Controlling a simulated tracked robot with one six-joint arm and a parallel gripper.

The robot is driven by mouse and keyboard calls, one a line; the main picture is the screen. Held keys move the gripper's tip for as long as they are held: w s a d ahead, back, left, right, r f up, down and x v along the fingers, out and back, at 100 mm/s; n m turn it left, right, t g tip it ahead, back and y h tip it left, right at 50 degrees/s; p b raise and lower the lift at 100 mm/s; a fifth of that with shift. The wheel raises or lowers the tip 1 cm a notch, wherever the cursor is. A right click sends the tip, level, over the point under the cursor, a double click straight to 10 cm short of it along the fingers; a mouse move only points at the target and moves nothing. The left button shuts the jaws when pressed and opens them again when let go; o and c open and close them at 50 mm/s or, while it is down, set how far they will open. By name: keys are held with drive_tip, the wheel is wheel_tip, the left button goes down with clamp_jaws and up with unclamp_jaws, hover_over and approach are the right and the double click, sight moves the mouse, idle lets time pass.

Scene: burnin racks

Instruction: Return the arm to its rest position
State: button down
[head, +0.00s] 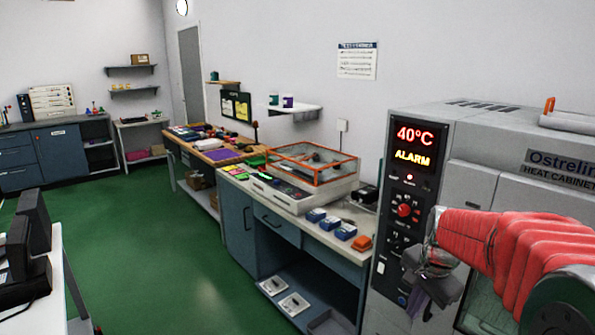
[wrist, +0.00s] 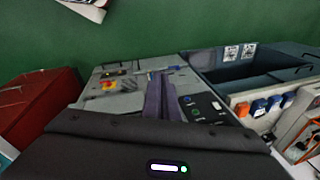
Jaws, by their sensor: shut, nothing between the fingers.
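My arm, in a red ribbed sleeve, reaches in from the right of the head view. My gripper (head: 424,302) hangs at its end in front of the heat cabinet (head: 540,182), just right of the control panel's lower part. In the wrist view its two dark fingers (wrist: 160,95) are together with nothing between them. Whether the gripper touches the cabinet cannot be told. The cabinet's panel (head: 410,185) reads 40°C and ALARM in lit characters.
A workbench (head: 262,205) along the wall carries an orange-edged clear case (head: 313,163), several blue units (head: 330,223) and an orange one (head: 361,243). A white table with dark devices (head: 28,245) stands at left. Green floor (head: 160,235) between them is clear.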

drive_tip(key=s+a+r+n+t, duration=0.1)
drive_tip(key=s+a+r+n, duration=0.1)
drive_tip(key=s, duration=0.5)
drive_tip(key=s+a+r+n+t, duration=0.1)
drive_tip(key=s+a+n, duration=0.4)
drive_tip(key=s, duration=0.3)
drive_tip(key=s+a+r+n+t, duration=0.1)
drive_tip(key=s+a+r+n, duration=0.1)
drive_tip(key=s+a+n, duration=0.2)
drive_tip(key=shift+s+r+n, duration=0.35)
drive_tip(key=shift+s+n, duration=0.65)
drive_tip(key=shift+s, duration=0.9)
